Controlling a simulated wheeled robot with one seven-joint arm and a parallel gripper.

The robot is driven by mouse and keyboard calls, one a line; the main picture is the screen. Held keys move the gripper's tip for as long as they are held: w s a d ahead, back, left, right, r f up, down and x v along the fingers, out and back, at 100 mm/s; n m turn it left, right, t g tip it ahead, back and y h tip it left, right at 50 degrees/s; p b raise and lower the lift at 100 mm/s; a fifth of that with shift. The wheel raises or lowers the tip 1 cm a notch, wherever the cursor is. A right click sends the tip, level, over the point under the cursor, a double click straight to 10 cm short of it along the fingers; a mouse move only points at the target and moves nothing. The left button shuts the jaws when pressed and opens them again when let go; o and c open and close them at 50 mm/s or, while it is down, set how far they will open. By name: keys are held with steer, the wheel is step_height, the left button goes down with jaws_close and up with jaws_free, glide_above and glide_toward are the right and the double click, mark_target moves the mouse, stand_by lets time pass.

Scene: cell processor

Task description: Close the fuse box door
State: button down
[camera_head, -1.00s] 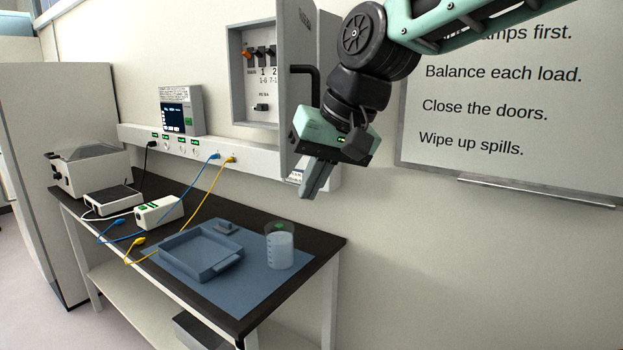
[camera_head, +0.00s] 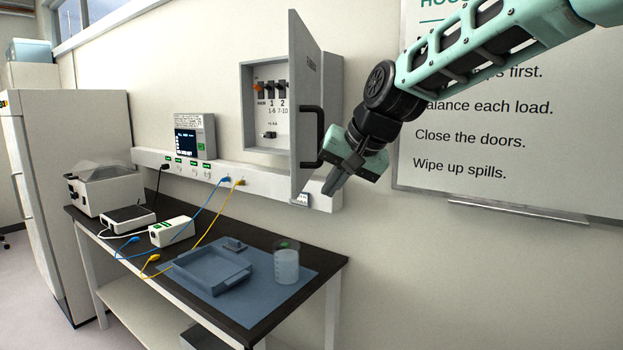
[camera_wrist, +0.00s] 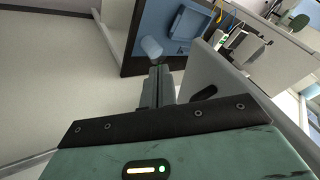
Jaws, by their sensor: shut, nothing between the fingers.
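The fuse box (camera_head: 248,105) is a grey wall cabinet with several switches inside. Its door (camera_head: 306,150) stands open, swung out from the wall on the box's right side, with a black handle on it. The door also shows in the wrist view (camera_wrist: 210,75), with its dark handle (camera_wrist: 204,94) near my gripper. My gripper (camera_head: 329,192) is shut and empty, on the right side of the door, beside its lower part and the handle. In the wrist view the shut fingers (camera_wrist: 160,70) point toward the table. I cannot tell whether the gripper touches the door.
Below stands a dark table (camera_head: 240,322) with a blue tray (camera_head: 200,287), a beaker (camera_head: 286,266) and devices with blue and yellow cables. A white wall rail (camera_head: 225,172) runs under the box. A whiteboard (camera_head: 520,140) hangs to the right.

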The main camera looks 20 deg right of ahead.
steer(key=shift+w+a+f+p, duration=0.1)
steer(key=shift+w+a+p, duration=0.25)
steer(key=shift+a, duration=0.25)
steer(key=shift+w+a+p, duration=0.3)
steer(key=shift+a+p, duration=0.05)
steer(key=shift+a, duration=0.25)
steer(key=shift+w+a+f+p, duration=0.1)
steer(key=shift+w+a+p, duration=0.25)
steer(key=shift+a, duration=0.25)
steer(key=shift+a+r, duration=0.1)
